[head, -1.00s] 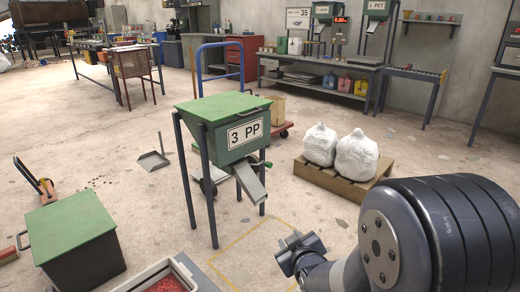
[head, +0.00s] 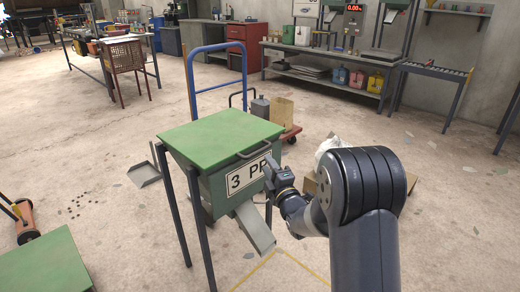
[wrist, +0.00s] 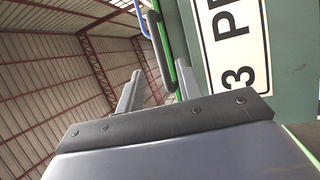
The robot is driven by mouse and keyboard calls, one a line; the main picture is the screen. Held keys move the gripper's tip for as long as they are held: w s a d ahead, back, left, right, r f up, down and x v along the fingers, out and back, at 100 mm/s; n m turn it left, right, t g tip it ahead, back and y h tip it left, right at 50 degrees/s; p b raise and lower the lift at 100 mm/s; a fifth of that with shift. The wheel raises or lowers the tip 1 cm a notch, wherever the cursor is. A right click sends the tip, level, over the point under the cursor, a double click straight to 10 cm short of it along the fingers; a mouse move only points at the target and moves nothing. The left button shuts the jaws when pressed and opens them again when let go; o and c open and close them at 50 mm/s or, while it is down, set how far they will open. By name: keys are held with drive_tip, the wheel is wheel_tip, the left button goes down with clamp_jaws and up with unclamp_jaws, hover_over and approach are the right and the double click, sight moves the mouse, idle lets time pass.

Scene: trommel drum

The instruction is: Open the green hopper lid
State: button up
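The hopper (head: 225,187) stands on dark legs, its front label reading "3 PP". Its flat green lid (head: 215,137) lies shut on top, with a grey bar handle (head: 262,149) at the front edge. My gripper (head: 270,170) is in front of the label's right end, a little below the handle. In the wrist view my gripper (wrist: 158,88) shows two fingers spread apart with nothing held. The dark handle (wrist: 158,50) shows beyond the fingertips, roughly in line with the gap, and the label (wrist: 230,45) is to the right. I see no contact with the handle.
A sloping grey chute (head: 254,228) sticks out below the label. Another green-topped box (head: 45,265) is at the lower left. A blue-framed trolley (head: 190,85) stands behind the hopper. A white sack (head: 330,150) is partly hidden behind my arm.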

sight(259, 151)
drive_tip(key=x, duration=0.8)
drive_tip(key=shift+f, duration=0.1)
clamp_jaws()
idle(0.4)
